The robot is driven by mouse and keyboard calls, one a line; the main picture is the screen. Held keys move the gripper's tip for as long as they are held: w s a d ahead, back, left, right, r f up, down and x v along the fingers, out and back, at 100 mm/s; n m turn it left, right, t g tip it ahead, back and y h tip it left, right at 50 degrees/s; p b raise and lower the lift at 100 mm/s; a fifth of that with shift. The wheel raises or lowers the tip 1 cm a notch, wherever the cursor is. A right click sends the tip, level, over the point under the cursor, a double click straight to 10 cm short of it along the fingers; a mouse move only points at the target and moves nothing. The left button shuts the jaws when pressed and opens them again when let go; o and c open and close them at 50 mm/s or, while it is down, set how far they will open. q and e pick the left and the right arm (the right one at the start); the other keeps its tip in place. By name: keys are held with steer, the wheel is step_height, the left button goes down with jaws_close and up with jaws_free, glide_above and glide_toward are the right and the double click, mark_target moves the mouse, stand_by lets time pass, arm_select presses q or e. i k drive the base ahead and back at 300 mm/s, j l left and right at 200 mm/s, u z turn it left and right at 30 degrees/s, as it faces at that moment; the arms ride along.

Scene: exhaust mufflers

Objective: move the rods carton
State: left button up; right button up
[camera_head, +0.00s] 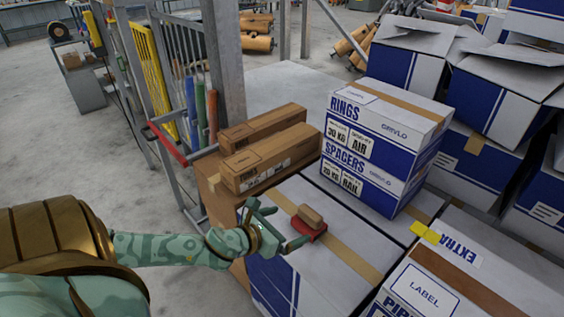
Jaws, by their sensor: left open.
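No label reading "rods" is legible to me, so I cannot tell which carton it is. Two long brown cartons lie side by side left of the centre; the nearer one (268,160) has dark print too small to read, and the farther one (262,127) lies behind it. A small brown block (310,216) sits on a red piece (311,233) on top of a large white and blue carton (340,212). My left gripper (287,227) is open over that carton's top, its fingers pointing toward the small block. I cannot tell whether it touches anything. My right gripper is not in view.
A rings carton (385,120) stands on a spacers carton (372,175) to the right. A carton marked extra (480,262) is at the lower right. Open white-blue cartons (492,100) are piled behind. A metal post (224,60) and rack stand at the left.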

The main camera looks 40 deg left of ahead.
mark_target(234, 140)
steer(key=u, duration=1.5)
